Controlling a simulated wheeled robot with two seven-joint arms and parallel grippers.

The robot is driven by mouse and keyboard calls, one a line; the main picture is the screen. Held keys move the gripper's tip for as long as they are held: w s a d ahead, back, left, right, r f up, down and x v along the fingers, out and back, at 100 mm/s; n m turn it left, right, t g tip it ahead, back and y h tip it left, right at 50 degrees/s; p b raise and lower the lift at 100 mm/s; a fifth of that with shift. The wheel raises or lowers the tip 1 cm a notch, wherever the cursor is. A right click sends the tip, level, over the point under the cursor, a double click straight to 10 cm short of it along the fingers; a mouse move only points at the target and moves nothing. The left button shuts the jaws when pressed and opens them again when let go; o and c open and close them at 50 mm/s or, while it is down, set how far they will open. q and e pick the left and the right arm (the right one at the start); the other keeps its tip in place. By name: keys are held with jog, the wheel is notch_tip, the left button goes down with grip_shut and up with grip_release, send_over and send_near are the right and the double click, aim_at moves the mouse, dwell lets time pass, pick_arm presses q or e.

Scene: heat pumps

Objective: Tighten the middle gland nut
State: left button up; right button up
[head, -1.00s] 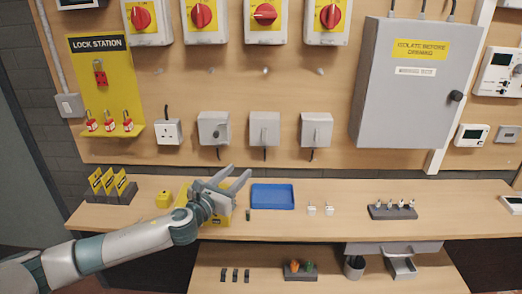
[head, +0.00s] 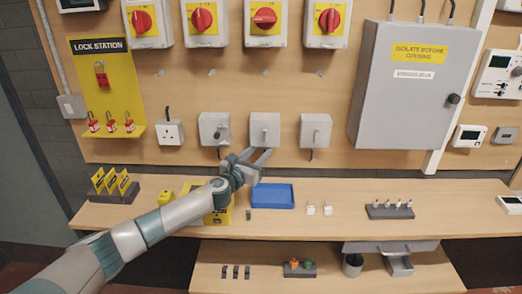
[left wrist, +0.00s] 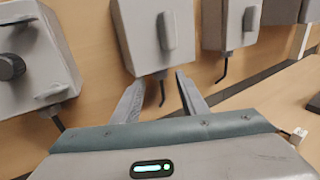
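The middle grey box (head: 264,129) hangs on the wooden wall panel between two similar boxes. In the left wrist view the same box (left wrist: 148,35) lies straight ahead. Its black cable (left wrist: 162,92) comes out of a small dark gland (left wrist: 160,75) at its lower edge; the nut itself is too small to make out clearly. My left gripper (head: 257,156) is just below this box. In the left wrist view its fingers (left wrist: 160,97) are spread, one on each side of the cable, with nothing visibly clamped. My right gripper is not in view.
The left grey box (head: 214,129) with a knob and the right grey box (head: 316,131) flank the middle one. On the bench below are a blue tray (head: 272,196), two small white parts (head: 319,209) and a dark rack (head: 390,210).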

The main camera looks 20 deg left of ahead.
pick_arm(q)
jog(key=shift+w+d, duration=0.2)
jog(key=shift+w, duration=0.6)
jog(key=shift+c, duration=0.3)
grip_shut()
